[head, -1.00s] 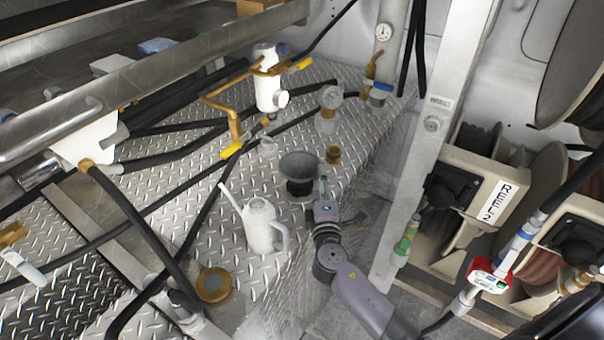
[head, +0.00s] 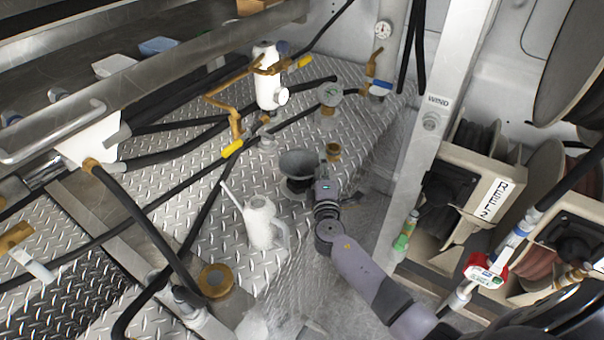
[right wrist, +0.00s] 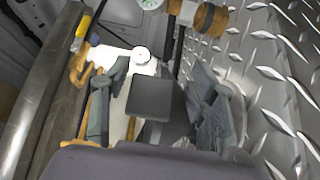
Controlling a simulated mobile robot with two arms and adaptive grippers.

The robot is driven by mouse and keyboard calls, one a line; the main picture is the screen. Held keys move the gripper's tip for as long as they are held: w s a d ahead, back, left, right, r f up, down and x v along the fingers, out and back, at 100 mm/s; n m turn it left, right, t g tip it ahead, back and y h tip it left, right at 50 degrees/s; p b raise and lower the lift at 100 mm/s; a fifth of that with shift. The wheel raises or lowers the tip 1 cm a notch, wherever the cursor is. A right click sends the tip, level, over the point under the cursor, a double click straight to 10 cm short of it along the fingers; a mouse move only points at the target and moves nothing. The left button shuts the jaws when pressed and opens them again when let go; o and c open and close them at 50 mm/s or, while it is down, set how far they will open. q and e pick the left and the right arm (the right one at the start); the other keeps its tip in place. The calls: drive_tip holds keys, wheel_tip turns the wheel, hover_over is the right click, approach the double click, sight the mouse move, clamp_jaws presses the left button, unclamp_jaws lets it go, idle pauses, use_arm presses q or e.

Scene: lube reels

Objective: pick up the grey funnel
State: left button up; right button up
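The grey funnel (head: 298,164) stands upright on the diamond-plate deck in the head view, wide mouth up, with a dark lower part. My right gripper (head: 322,172) is just right of the funnel, close against its right side; I cannot tell whether they touch. In the right wrist view my right gripper (right wrist: 158,90) has its two fingers spread apart, with a dark grey block between them that I cannot identify. A pale rounded shape behind the right finger is mostly hidden and unclear. My left gripper is not in view.
A white oil can (head: 262,222) with a long spout stands close in front of the funnel. Black hoses cross the deck. A metal post (head: 425,130) and reel boxes (head: 480,195) are at right.

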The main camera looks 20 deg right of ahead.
drive_tip(key=c, duration=0.9)
drive_tip(key=shift+r, duration=0.15)
